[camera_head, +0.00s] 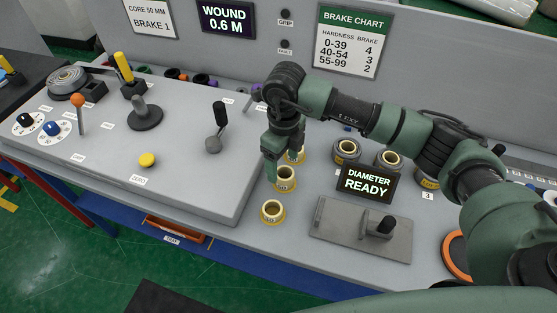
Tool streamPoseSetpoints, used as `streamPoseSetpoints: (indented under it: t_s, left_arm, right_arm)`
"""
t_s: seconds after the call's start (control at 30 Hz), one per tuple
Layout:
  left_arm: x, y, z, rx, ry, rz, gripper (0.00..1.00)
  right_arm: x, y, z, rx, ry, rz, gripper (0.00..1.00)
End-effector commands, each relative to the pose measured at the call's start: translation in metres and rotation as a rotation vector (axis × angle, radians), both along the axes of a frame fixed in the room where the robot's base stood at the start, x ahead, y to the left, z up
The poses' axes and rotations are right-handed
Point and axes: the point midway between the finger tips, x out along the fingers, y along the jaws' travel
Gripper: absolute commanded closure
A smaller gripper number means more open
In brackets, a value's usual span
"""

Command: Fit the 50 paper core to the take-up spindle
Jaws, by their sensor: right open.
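Three short cream-and-yellow paper cores stand in a row at the right edge of the sloped console: a front core (271,211), a middle core (286,178) and a back core (297,155). Their size labels are too small to read. My right gripper (278,168) points down, open, over the middle and back cores and partly hides them. I cannot tell whether it touches either. A grey upright post on a dark round base (144,114) stands bare on the console; it may be the take-up spindle. My left gripper is out of view.
The wall sign (151,17) reads CORE 50 MM, BRAKE 1. A DIAMETER READY display (367,183) stands behind a grey plate with a black-topped post (335,224). A black-handled lever (216,125) and a yellow button (148,160) stick up from the console. Wrapped rolls (346,150) stand behind the display.

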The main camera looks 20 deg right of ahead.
Motion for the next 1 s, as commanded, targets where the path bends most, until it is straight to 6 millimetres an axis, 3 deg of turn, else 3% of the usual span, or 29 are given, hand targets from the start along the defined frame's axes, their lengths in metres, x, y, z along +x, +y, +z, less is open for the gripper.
streamPoseSetpoints:
  t_s: [0.23,0.53,0.7,0.97,1.0]
  left_arm:
    - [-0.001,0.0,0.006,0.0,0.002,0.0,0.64]
    - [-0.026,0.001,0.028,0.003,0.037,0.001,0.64]
    - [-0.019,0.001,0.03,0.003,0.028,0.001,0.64]
    - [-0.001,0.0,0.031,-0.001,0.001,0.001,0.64]
    - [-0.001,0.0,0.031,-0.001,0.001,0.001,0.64]
  right_arm:
    - [-0.001,0.0,-0.017,0.0,0.004,-0.002,0.27]
    - [0.002,-0.008,-0.054,-0.002,0.006,-0.002,0.27]
    - [0.003,-0.007,-0.075,0.0,0.001,-0.001,0.27]
    - [0.003,-0.008,-0.079,0.0,0.0,0.0,0.27]
    - [0.003,-0.008,-0.078,0.0,0.0,0.0,0.39]
